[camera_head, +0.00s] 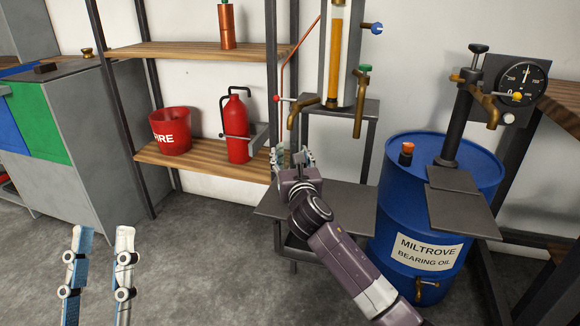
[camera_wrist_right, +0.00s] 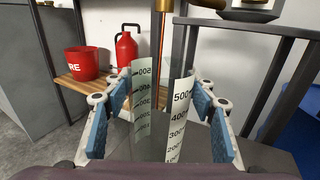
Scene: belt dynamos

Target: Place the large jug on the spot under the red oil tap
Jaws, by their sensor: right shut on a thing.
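My right gripper (camera_wrist_right: 160,115) is shut on a clear jug (camera_wrist_right: 182,112) with white scale strips marked up to 500. In the head view the right gripper (camera_head: 293,158) is over the left part of a low dark shelf (camera_head: 345,205), and its own arm and hand mostly hide the jug. The red oil tap (camera_head: 302,108), a brass spout with a small red knob, is just above the gripper. The spot under it is largely covered by my arm. My left gripper (camera_head: 98,270) is open and empty at the lower left, above the floor.
A green-knobbed tap (camera_head: 360,95) is right of the red one, and a yellow-knobbed tap (camera_head: 490,108) stands by a gauge (camera_head: 522,82). A blue oil drum (camera_head: 425,205) is at the right. A fire bucket (camera_head: 170,130) and red can (camera_head: 237,128) stand on the left shelf.

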